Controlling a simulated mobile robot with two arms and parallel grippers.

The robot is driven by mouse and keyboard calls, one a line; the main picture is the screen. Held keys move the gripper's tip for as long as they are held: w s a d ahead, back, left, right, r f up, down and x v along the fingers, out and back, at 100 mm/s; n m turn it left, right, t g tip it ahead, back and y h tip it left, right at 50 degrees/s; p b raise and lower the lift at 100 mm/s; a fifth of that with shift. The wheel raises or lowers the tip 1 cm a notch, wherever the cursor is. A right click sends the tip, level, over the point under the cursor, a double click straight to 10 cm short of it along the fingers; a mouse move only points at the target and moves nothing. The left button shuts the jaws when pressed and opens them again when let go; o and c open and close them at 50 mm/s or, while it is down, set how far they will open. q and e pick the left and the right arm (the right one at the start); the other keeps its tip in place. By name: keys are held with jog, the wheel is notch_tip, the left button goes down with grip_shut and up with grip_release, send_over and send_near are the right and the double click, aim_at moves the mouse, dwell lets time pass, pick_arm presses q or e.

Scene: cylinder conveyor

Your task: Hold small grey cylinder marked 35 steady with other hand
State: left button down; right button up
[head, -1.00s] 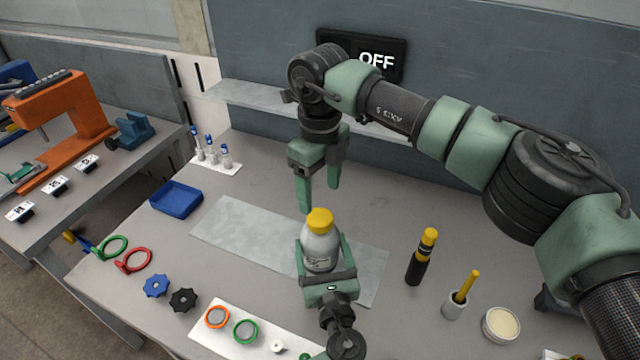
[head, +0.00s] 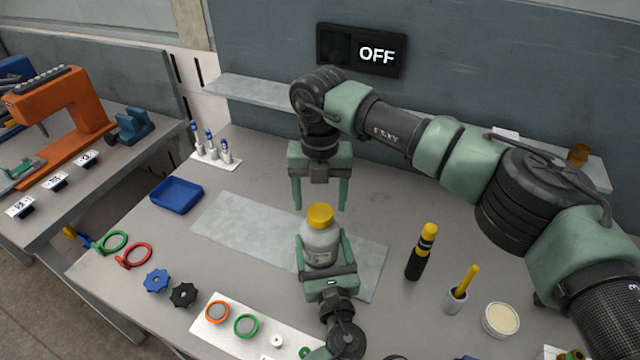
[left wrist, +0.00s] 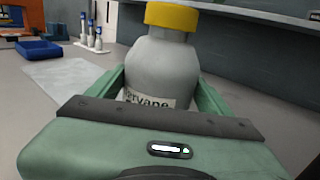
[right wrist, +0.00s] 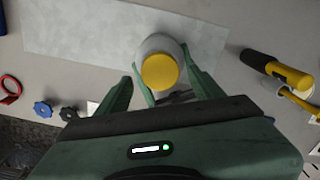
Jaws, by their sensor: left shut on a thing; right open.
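A grey bottle (head: 318,240) with a yellow cap (head: 320,214) and a printed label stands upright; I can read no 35 on it. My left gripper (head: 324,254) is shut on the bottle from the near side, one finger on each flank. The bottle fills the middle of the left wrist view (left wrist: 165,65), its label partly hidden by the gripper. My right gripper (head: 320,204) is open and empty, fingers pointing down, just behind and above the cap. In the right wrist view the cap (right wrist: 160,72) lies beyond and between its fingers. I see no cylinder marked 35.
To the right stand a black-and-yellow tool (head: 420,252), a grey cup with a yellow handle (head: 455,300) and a round tub (head: 501,320). A blue tray (head: 177,195) is at left. A sign on the wall reads OFF (head: 377,55).

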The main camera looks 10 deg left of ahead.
aim_at(320, 212)
pick_arm(q)
jog(key=shift+s+f, duration=0.1)
jog(key=shift+f, duration=0.05)
pick_arm(e)
jog(key=shift+f, duration=1.6)
jog(key=shift+c, duration=0.4)
grip_shut()
jog(key=n, duration=0.9)
jog(key=shift+n, duration=0.3)
jog(key=shift+r, duration=0.1)
jog(key=shift+r, duration=0.15)
jog(key=shift+r, duration=0.95)
